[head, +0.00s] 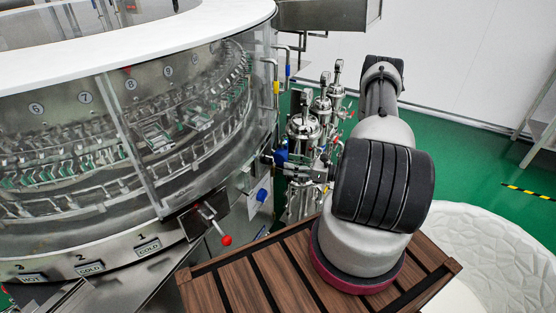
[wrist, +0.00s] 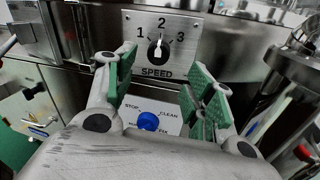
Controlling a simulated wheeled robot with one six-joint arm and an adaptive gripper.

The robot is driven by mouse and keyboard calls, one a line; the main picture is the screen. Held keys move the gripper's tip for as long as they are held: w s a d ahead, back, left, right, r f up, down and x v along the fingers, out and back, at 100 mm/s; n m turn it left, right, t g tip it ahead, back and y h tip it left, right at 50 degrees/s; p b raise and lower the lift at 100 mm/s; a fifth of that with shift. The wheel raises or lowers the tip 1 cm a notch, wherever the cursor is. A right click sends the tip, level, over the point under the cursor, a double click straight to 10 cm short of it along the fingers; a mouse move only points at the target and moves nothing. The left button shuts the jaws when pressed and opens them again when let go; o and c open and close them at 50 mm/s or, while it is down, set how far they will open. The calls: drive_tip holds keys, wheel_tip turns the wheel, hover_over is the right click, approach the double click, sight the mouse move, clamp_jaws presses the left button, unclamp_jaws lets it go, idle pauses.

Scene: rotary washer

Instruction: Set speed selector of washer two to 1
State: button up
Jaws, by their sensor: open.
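The speed selector (wrist: 158,48) shows in the wrist view as a round black knob with a white pointer. It sits on a metal plate marked 1, 2, 3 and SPEED, and the pointer appears to stand upright toward 2. My gripper (wrist: 161,82) is open and empty, with green pads on either side below the knob. The fingers look apart from the knob. No label in the wrist view tells which washer this is. In the head view I cannot make out the selector.
A blue knob (wrist: 148,121) on a STOP/CLEAN plate lies below the selector, between my fingers in the picture. In the head view the round washer (head: 60,210) fills the left. A red-tipped lever (head: 225,240) sticks out from it. Steel filter housings (head: 303,130) stand behind my arm.

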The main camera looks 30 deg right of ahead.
sight(269, 160)
drive_tip(key=x, duration=0.7)
drive_tip(key=shift+a, duration=0.2)
drive_tip(key=shift+f, duration=0.1)
drive_tip(key=c, duration=1)
